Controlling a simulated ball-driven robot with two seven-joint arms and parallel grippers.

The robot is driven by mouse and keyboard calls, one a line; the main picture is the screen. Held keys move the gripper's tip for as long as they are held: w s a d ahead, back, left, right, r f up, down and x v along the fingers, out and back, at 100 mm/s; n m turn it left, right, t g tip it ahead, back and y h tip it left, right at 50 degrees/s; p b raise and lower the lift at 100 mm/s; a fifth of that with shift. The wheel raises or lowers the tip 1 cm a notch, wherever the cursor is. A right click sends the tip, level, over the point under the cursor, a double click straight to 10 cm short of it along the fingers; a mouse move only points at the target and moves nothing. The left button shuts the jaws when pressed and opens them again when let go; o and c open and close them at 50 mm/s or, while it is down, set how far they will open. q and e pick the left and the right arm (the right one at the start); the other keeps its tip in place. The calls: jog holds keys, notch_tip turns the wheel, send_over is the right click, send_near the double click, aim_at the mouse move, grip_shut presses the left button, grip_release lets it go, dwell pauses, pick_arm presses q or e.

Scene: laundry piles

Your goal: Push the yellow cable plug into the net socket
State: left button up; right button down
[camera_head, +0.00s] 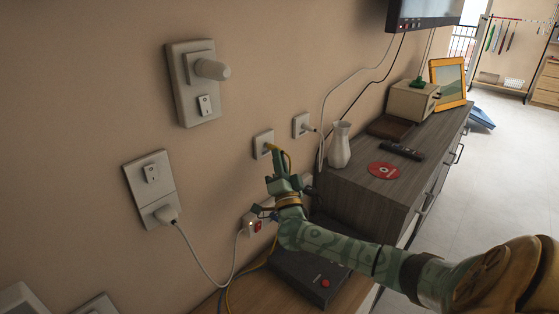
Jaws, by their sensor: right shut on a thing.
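My right gripper (277,162) reaches up from the lower right to the wall. It is shut on the yellow cable plug (270,148), whose tip is at the small light wall socket (261,142), which appears to be the net socket. I cannot tell how deep the plug sits, as the plug and gripper cover part of the socket. The yellow cable (228,288) runs from near my right wrist down behind the black box. My left gripper is not in view.
A socket with a white plug (303,124) is just right. Larger wall sockets (145,172) are left. A power strip (250,226) and black box (310,276) lie below. A white vase (340,145), red disc (383,170) and remote (402,151) stand or lie on the dark cabinet (360,194).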

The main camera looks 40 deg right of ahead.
pick_arm(q)
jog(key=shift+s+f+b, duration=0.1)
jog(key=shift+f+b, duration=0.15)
jog(key=shift+b, duration=0.05)
pick_arm(e)
jog(key=shift+w+a, duration=0.1)
jog(key=shift+w, duration=0.55)
jog(key=c, duration=1.4)
grip_release()
pick_arm(q)
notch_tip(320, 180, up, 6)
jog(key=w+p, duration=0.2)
jog(key=p, duration=0.4)
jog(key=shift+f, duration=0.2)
pick_arm(e)
jog(key=shift+o, duration=0.2)
jog(key=s, duration=0.9)
jog(key=shift+d, duration=0.4)
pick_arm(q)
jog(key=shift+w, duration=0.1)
pick_arm(e)
jog(key=shift+f, duration=0.15)
